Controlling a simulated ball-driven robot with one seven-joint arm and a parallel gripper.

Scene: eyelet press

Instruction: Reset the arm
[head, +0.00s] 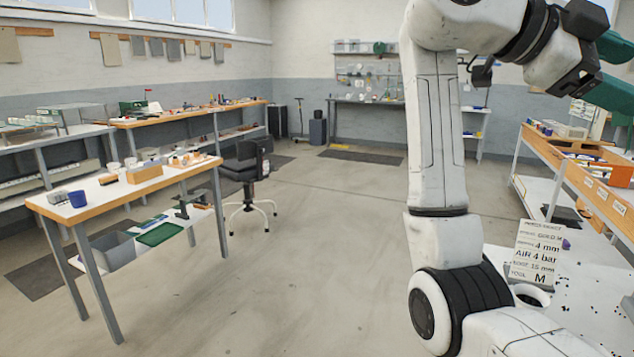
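My arm rises on the right side of the head view and bends over at the top. My gripper (620,72) is at the upper right, with two green fingers pointing to the right edge. The fingers are apart with a gap between them, and nothing shows in the gap. Their tips are partly cut off by the picture edge. The gripper is high, in front of the back wall and above the right-hand bench.
A wooden-edged bench (563,170) stands at right. A white surface (585,312) with a lettered card (536,250) is at lower right, close to my arm. A table (100,200) and a swivel chair (246,168) stand left. The middle floor is clear.

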